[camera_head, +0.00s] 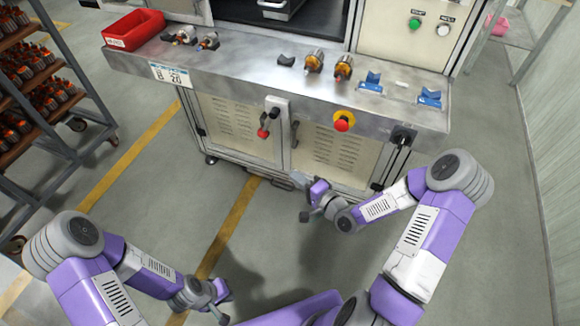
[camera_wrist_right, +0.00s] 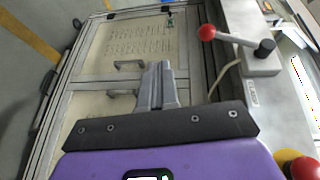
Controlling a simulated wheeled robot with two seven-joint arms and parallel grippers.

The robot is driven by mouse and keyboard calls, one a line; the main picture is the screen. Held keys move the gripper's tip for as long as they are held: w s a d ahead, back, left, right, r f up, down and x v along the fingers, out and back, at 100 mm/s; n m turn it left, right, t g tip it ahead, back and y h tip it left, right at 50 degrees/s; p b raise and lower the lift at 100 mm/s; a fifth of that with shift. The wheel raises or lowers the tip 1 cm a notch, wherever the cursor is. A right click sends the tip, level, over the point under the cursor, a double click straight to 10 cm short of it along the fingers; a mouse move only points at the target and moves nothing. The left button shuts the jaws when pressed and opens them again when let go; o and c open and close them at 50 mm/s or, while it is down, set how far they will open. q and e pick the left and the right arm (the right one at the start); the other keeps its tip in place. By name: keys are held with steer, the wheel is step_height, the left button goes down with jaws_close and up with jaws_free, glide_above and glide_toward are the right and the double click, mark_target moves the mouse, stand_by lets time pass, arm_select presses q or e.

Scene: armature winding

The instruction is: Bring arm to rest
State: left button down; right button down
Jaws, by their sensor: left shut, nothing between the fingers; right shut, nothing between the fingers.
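My left gripper (camera_head: 221,304) is low at the bottom left of the head view, over the floor and clear of the machine. It is shut and empty. My right gripper (camera_head: 305,202) is in front of the machine's lower cabinet, below the bench edge, with its fingers toward the left. It is shut and empty. In the right wrist view its closed fingers (camera_wrist_right: 157,85) show in front of the cabinet doors (camera_wrist_right: 125,50), touching nothing that I can make out.
The steel bench (camera_head: 240,65) holds several armatures (camera_head: 343,66), blue holders (camera_head: 430,97) and a red bin (camera_head: 134,29). A red-knobbed lever (camera_head: 264,132) and a red emergency button (camera_head: 343,122) stick out from its front. A rack (camera_head: 60,125) stands left. Floor between is free.

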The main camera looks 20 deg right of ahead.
steer(key=shift+s+f, duration=0.15)
steer(key=shift+s, duration=0.05)
stand_by(0.4)
steer(key=s+a+f+n+g+p, duration=0.2)
steer(key=s+a+f+n+g, duration=0.1)
steer(key=s+a+f+g, duration=0.25)
steer(key=s+a+f+n+g+h+p, duration=0.1)
steer(key=s+a+f+n+g, duration=0.1)
steer(key=s, duration=0.5)
steer(key=s+a+f+n+g+h+p, duration=0.1)
steer(key=s+a+f+n+g, duration=0.2)
steer(key=s+f+n+g, duration=0.2)
steer(key=s+f+g, duration=0.2)
steer(key=s, duration=0.1)
steer(key=shift+a+h+p, duration=0.25)
steer(key=shift+h+p, duration=0.05)
steer(key=shift+p, duration=0.05)
steer(key=c, duration=1.8)
jaws_free()
